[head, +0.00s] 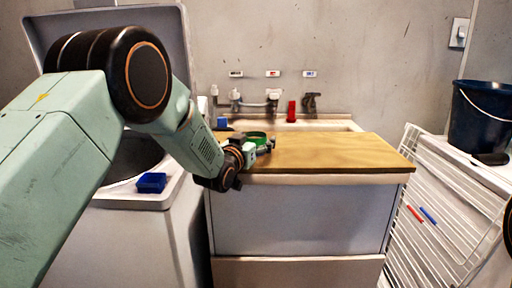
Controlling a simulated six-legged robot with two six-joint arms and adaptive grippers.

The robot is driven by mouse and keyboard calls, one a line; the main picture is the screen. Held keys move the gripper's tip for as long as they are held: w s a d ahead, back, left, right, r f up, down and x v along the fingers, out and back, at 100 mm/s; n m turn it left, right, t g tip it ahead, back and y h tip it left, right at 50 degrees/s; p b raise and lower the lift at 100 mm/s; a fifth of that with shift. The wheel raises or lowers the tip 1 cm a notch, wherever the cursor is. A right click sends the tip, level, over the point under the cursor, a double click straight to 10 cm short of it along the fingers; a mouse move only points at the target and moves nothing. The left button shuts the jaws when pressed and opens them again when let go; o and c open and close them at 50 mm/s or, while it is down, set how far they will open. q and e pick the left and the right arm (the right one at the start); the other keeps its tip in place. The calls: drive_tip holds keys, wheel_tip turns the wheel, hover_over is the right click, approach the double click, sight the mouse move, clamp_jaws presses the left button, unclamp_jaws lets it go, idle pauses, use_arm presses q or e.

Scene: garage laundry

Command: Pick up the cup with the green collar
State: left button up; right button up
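A cup with a green collar (256,135) stands near the left end of the wooden counter board; only its green upper part shows clearly. My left gripper (262,149) is right at the cup, in front of its lower part. The wrist and gripper hide the cup's lower body. The fingers are small and dark here, so I cannot tell whether they are open, or shut on the cup.
A red object (291,111) stands behind the board near the taps (272,97). A white drying rack (430,215) and dark blue bucket (481,118) are at right. The board's (345,152) right half is clear.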

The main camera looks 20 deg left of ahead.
use_arm(q)
drive_tip(key=shift+w+f, duration=0.1)
drive_tip(key=shift+f, duration=0.05)
drive_tip(key=c, duration=0.6)
drive_tip(key=shift+c, duration=1.3)
